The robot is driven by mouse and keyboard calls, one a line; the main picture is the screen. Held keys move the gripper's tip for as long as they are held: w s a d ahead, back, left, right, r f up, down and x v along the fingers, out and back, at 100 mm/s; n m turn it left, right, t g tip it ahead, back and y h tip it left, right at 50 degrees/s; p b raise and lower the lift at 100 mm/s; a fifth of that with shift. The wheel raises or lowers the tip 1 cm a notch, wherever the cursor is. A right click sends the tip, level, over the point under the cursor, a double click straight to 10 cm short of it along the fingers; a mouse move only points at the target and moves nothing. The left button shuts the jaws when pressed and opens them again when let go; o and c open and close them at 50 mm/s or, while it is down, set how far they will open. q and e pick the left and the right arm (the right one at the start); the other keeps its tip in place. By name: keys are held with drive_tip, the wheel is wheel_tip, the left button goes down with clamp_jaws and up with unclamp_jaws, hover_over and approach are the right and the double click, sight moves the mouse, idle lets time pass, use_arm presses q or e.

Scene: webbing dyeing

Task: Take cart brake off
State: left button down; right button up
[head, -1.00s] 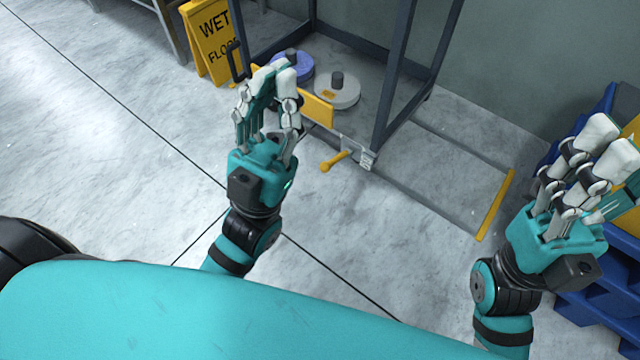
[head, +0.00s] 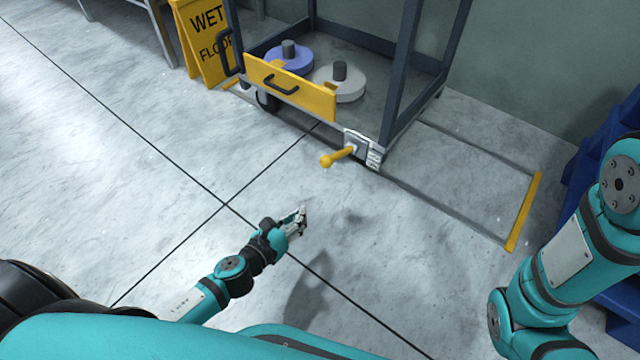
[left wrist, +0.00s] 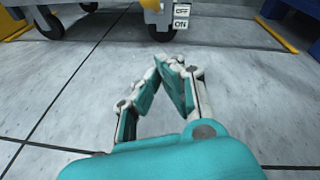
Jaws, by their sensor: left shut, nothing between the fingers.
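The cart (head: 390,90) stands on the floor at top centre, a dark frame with a yellow front panel (head: 290,88) and black handle. Its brake lever (head: 338,157), yellow with a round knob, sticks out from the lower front corner beside a small pale plate (head: 374,158). In the left wrist view the plate (left wrist: 181,15) reads OFF above ON, with a caster (left wrist: 160,25) beside it. My left gripper (head: 301,220) is low, in front of the lever and apart from it. Its fingertips (left wrist: 170,62) meet with nothing between them. My right gripper is out of view.
A blue spool (head: 290,62) and a white spool (head: 340,85) sit on the cart. A yellow wet floor sign (head: 203,40) stands left of it. Blue pallets (head: 600,150) are at the right. A yellow floor strip (head: 524,212) lies before them. Floor before the cart is clear.

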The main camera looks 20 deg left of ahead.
use_arm(q)
drive_tip(key=shift+w, duration=0.1)
drive_tip(key=w+d, duration=0.2)
drive_tip(key=w, duration=0.9)
drive_tip(key=shift+r, duration=0.35)
drive_tip(key=shift+w, duration=0.1)
